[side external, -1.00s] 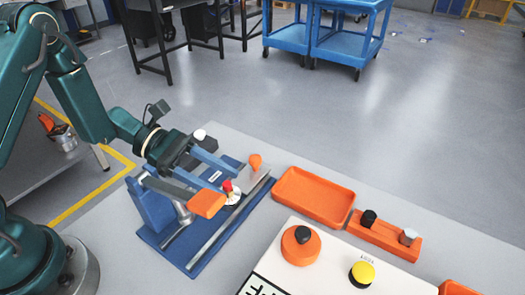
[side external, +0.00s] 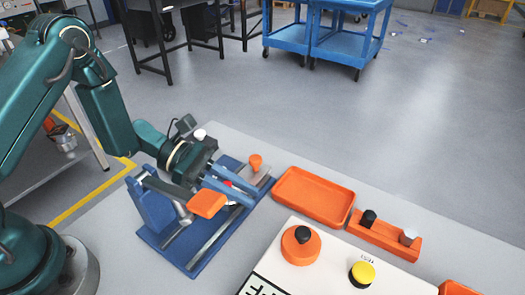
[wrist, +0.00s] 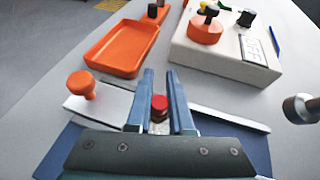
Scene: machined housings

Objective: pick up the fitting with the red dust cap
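The fitting with the red dust cap (wrist: 159,103) stands on the blue fixture (wrist: 60,152), between the two blue fingers of my gripper (wrist: 160,78) in the wrist view. Below the cap, a pale part of the fitting shows; its lower end is hidden. In the side external view, my gripper (side external: 248,192) reaches low over the fixture (side external: 195,266), and only a bit of the red cap (side external: 228,183) shows between the fingers. The fingers stand apart, one on each side of the cap. They look open, and I see no clear contact.
An orange paddle (side external: 207,204) on the fixture is close beside my gripper. An orange knob (side external: 255,162) stands on a pale plate at the fixture's far end. An empty orange tray (side external: 312,196), a two-post orange holder (side external: 385,238) and a white control box (side external: 325,268) lie right.

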